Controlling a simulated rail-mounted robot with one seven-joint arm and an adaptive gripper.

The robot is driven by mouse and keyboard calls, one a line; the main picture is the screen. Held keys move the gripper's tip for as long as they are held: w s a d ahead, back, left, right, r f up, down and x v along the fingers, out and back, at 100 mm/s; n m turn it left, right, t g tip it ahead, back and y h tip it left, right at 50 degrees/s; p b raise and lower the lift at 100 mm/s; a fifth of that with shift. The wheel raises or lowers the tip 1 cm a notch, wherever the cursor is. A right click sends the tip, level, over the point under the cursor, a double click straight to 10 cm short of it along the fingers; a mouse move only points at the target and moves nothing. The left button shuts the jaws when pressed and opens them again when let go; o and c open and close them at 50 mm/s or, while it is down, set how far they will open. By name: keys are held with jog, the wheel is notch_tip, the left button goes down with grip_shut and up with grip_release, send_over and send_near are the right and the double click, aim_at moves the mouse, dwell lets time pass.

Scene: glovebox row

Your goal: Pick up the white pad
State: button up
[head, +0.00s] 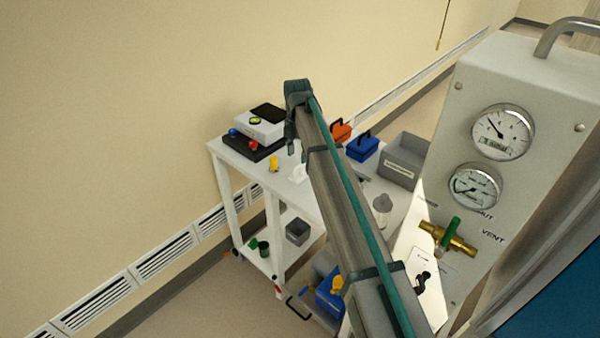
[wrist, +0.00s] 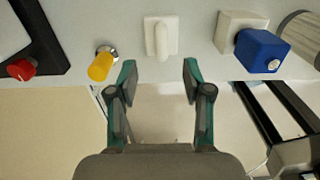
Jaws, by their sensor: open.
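The white pad (wrist: 149,48) lies on the white cart top in the wrist view, a small flat plate with a raised rounded grip on it. In the head view it shows as a small white shape (head: 298,174) beside my arm, partly hidden by it. My gripper (wrist: 157,75) is open and empty. In the wrist view its two fingers stand apart just below the pad, roughly centred on it, over the cart's edge. No finger touches the pad. In the head view the fingers are small and hard to make out.
A yellow-capped post (wrist: 101,64) stands left of the pad; a blue cube on a white block (wrist: 238,27) stands right. A dark base with a red knob (wrist: 22,69) is farther left. The head view shows a grey bin (head: 402,160) and a gauge panel (head: 520,85).

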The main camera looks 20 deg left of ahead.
aim_at(299, 166)
jog(key=shift+d+f+p, duration=0.15)
jog(key=shift+f+p, duration=1.2)
jog(key=shift+f, duration=1.95)
grip_shut()
